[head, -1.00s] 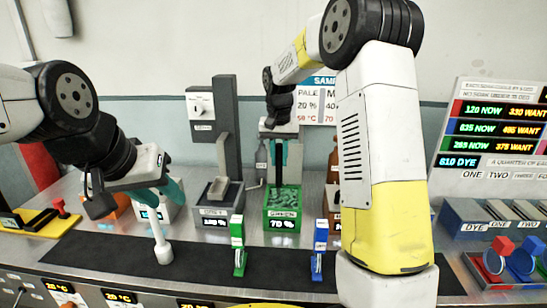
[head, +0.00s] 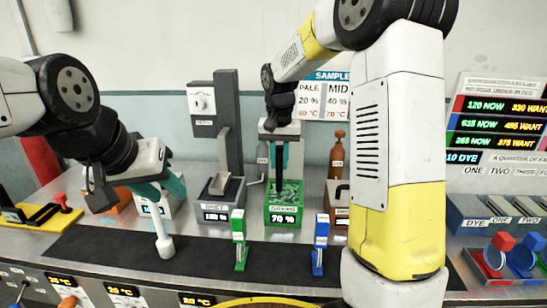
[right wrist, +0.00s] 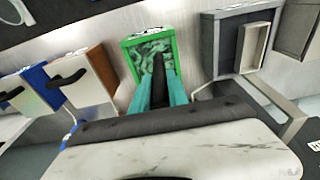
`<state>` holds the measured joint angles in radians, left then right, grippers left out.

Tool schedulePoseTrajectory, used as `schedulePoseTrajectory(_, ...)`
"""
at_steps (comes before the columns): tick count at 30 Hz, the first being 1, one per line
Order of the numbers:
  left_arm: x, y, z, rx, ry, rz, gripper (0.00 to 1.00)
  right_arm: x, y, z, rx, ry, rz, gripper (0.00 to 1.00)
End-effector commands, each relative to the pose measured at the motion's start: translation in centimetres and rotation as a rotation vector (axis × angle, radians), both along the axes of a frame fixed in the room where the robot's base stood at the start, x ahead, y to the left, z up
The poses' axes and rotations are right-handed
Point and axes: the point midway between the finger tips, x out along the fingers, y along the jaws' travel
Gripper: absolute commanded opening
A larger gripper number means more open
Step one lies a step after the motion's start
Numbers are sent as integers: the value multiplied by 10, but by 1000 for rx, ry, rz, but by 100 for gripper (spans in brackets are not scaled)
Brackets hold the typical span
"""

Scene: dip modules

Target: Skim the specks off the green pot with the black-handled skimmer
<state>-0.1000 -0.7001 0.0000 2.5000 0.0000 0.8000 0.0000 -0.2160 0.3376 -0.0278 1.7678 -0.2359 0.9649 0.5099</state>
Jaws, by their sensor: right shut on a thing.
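The green pot (head: 285,212) stands at the back middle of the bench, with a 70 % display on its front. Its mottled green surface shows in the right wrist view (right wrist: 152,55); I cannot pick out single specks. My right gripper (head: 279,152) points down above the pot, shut on the upright black handle of the skimmer (head: 279,178). The handle also shows between teal fingers in the right wrist view (right wrist: 159,75). The skimmer's head is hidden in the pot. My left gripper (head: 164,188) hangs at the left, above a white rod with a thick foot (head: 164,246); whether it grips the rod is unclear.
Green (head: 239,240) and blue (head: 320,245) clip-like pieces stand on the black mat (head: 205,262) in front. My right arm hides part of the bench.

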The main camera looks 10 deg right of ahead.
Motion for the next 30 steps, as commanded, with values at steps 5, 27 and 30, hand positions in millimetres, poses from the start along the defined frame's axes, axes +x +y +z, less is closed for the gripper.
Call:
schedulePoseTrajectory(5,0,0,0,0,0,0,36,0,0,0,0,-1,0,0)
schedulePoseTrajectory(27,0,0,0,0,0,0,36,-6,-31,0,0,-1,0,0)
schedulePoseTrajectory(30,0,0,0,0,0,0,36,-6,-31,0,0,-1,1,0)
